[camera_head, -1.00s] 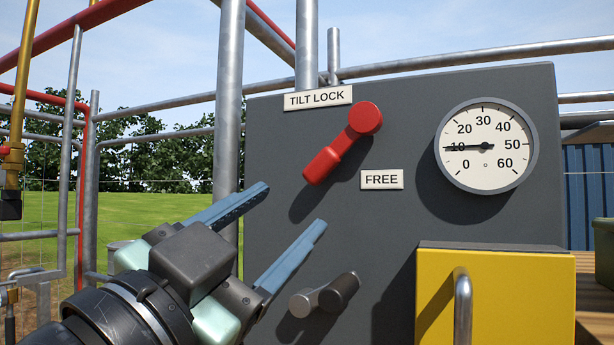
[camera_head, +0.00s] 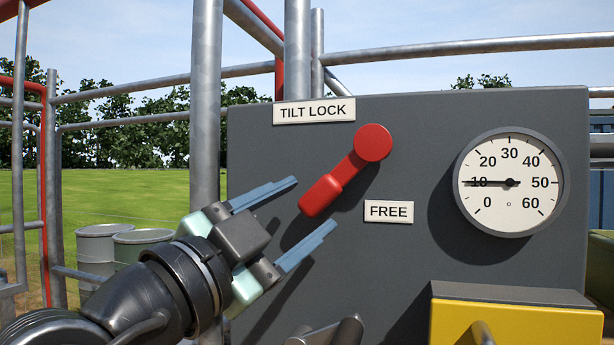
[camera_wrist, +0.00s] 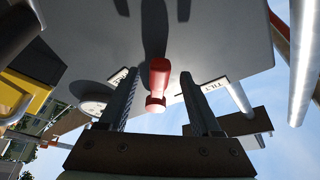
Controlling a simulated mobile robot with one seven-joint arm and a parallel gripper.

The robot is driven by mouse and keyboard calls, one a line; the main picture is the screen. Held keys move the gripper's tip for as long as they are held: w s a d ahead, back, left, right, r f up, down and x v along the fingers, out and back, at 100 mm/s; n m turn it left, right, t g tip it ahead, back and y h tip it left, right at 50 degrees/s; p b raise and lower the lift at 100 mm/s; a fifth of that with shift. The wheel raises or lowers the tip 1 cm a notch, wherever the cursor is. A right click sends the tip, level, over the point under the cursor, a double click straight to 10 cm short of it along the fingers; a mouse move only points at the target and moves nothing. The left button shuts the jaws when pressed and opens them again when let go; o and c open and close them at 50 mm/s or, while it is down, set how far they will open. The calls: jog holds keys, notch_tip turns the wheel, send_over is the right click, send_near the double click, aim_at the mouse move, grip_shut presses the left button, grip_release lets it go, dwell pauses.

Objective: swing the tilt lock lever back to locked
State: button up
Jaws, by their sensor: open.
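The red tilt lock lever (camera_head: 344,174) is on the dark grey panel (camera_head: 420,150). Its round hub (camera_head: 373,143) is at the upper right and its grip end (camera_head: 320,196) points down and left. The TILT LOCK label (camera_head: 314,111) is above it and the FREE label (camera_head: 388,211) is below right of the hub. My gripper (camera_head: 315,206) is open, with blue fingers either side of the line to the grip end, at its lower left. In the wrist view the red lever (camera_wrist: 158,82) shows between the two open fingers (camera_wrist: 160,92). Contact cannot be told.
A round gauge (camera_head: 511,183) is right of the lever. A yellow box (camera_head: 515,322) with a handle juts out at lower right. A dark grey handle (camera_head: 345,331) sits low on the panel. A metal post (camera_head: 205,100) stands behind my gripper on the left.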

jog(key=shift+w+d+r+p, duration=0.35)
jog(key=shift+w+d, duration=0.15)
jog(key=shift+d, duration=0.05)
jog(key=shift+w+f, duration=0.1)
jog(key=shift+w, duration=0.15)
grip_shut()
dwell(1.0)
